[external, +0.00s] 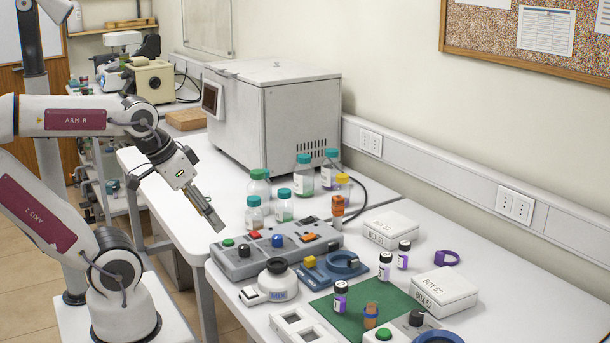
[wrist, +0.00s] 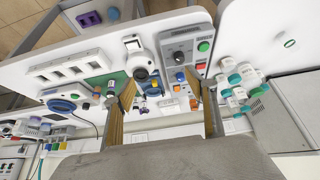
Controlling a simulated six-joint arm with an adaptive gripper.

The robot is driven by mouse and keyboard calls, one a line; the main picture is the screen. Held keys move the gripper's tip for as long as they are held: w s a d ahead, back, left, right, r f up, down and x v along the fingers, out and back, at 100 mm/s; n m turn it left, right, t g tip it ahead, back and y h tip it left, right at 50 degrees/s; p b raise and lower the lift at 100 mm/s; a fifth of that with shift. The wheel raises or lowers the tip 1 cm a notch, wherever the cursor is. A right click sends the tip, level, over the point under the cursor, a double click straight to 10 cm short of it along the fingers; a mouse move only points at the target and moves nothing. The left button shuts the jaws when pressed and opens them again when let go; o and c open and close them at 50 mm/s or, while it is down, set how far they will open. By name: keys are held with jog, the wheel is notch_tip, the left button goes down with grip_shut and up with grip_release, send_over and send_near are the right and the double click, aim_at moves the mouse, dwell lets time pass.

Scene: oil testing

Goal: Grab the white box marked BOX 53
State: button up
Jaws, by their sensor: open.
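A white box whose label appears to read BOX 53 (external: 391,228) lies flat on the white bench in the external view, behind the small dark-capped vials. A second white box, with a label that looks like BOX 52 (external: 443,288), lies nearer the front right. My gripper (external: 211,216) hangs above the left edge of the bench, well to the left of both boxes, pointing down and right. In the wrist view my gripper's fingers (wrist: 163,90) are spread apart with nothing held between them. I cannot make out the boxes clearly in the wrist view.
A grey control panel (external: 275,250) stands between my gripper and the boxes. A large grey machine (external: 270,115) stands behind.

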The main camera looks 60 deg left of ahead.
jog(key=o, duration=1)
jog(key=shift+c, duration=0.2)
jog(key=shift+w, duration=0.15)
jog(key=n+t, duration=0.6)
jog(key=n, duration=2.1)
send_over(380, 227)
jog(key=s, duration=0.9)
notch_tip(380, 227, down, 5)
jog(key=w+f+n, duration=0.3)
jog(key=w+n, duration=0.1)
jog(key=w+f+n+t+y, duration=0.1)
jog(key=w+f+n, duration=0.3)
jog(key=shift+d+f+n+t, duration=0.2)
jog(key=shift+n+t, duration=0.1)
jog(key=shift+w+f+n, duration=0.4)
jog(key=shift+n, duration=0.2)
jog(key=shift+a, duration=0.1)
